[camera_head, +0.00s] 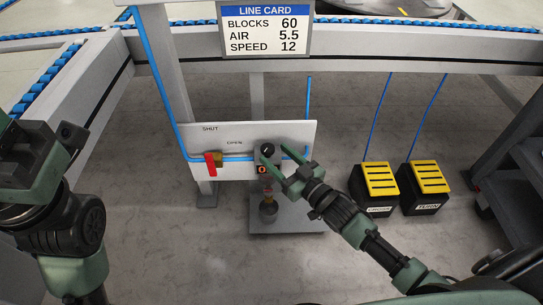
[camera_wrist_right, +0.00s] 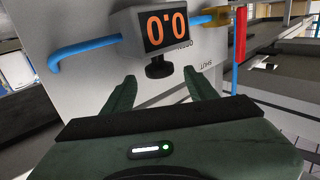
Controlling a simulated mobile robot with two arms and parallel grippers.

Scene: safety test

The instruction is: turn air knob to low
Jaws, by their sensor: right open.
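The black air knob (camera_head: 267,150) sits on a pale panel (camera_head: 240,132) above a small orange-digit display (camera_head: 262,169). In the right wrist view the knob (camera_wrist_right: 159,67) is just beyond my fingertips, and the display (camera_wrist_right: 166,29) reads 0.0, upside down. My right gripper (camera_head: 287,162) is open in front of the panel. In the right wrist view its fingers (camera_wrist_right: 159,78) are spread to either side of the knob, with nothing held. Contact with the knob cannot be told. My left gripper (camera_head: 28,155) is at the left edge, partly cut off.
A red valve handle (camera_head: 211,165) on a brass valve is left of the knob, near SHUT and OPEN labels. The line card (camera_head: 265,29) reads AIR 5.5. Two yellow-topped pedals (camera_head: 380,179) (camera_head: 429,177) stand on the floor at right. A conveyor frame (camera_head: 340,54) runs behind.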

